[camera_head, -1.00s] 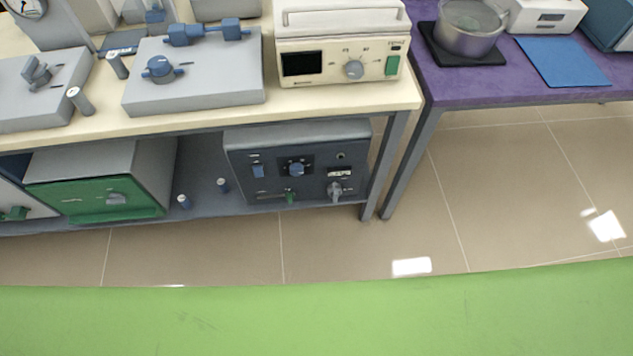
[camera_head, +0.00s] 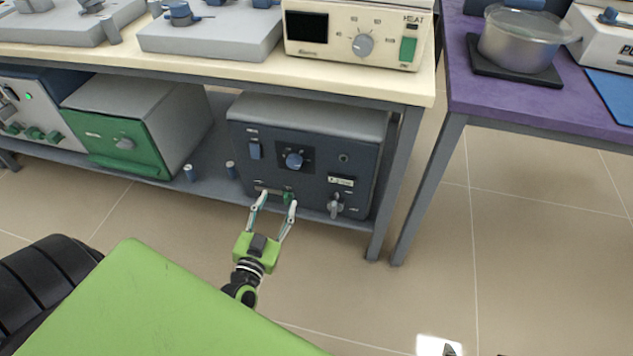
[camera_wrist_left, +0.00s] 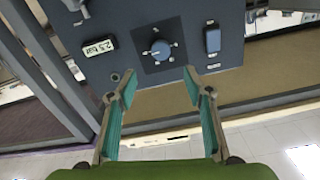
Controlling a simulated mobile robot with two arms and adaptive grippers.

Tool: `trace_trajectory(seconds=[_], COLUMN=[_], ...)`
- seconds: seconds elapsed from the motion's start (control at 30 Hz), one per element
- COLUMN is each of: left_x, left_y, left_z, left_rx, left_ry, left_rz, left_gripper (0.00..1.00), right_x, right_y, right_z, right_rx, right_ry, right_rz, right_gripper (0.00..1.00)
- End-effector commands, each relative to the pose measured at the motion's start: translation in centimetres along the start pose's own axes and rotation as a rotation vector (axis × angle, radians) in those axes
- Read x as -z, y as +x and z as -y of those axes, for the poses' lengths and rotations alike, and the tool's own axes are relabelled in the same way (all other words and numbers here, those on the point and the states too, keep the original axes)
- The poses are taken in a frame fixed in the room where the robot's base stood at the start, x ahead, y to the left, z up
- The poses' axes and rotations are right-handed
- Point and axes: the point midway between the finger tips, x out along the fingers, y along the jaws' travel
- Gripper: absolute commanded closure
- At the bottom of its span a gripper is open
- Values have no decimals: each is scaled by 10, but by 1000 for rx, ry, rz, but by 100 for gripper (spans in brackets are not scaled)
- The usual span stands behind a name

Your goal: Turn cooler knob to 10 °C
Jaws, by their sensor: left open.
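A dark blue-grey box-shaped unit (camera_head: 318,180) stands on the lower shelf. Its front has a round blue knob (camera_head: 294,160) on a dark square scale plate; the scale marks are too small to read. The knob also shows in the left wrist view (camera_wrist_left: 160,49), just beyond the fingertips. I cannot tell for sure that this is the cooler's knob. My left gripper (camera_head: 277,199) is open and empty in front of the unit's lower edge, below the knob. Dark tips at the bottom right edge may be my right gripper (camera_head: 474,352); its jaws cannot be made out.
A green-fronted box (camera_head: 124,145) stands left. A table leg (camera_head: 396,180) stands close right. Floor in front is clear.

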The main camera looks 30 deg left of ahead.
Motion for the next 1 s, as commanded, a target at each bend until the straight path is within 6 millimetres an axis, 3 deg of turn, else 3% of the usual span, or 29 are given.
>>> trace_trajectory(seconds=[0.27,0.63,1.0], left_x=[5,4,4], left_y=[20,80,126], left_z=[4,3,4], left_rx=[13,11,10], left_ry=[0,-2,-1], left_rz=[-17,-15,-14], left_gripper=[53,53,53], right_x=[22,101,168], right_y=[-2,-7,-38], right_z=[2,12,21], right_rx=[5,23,43], right_ry=[-2,-8,-10], right_rz=[-91,-420,-742], right_gripper=[36,36,36])
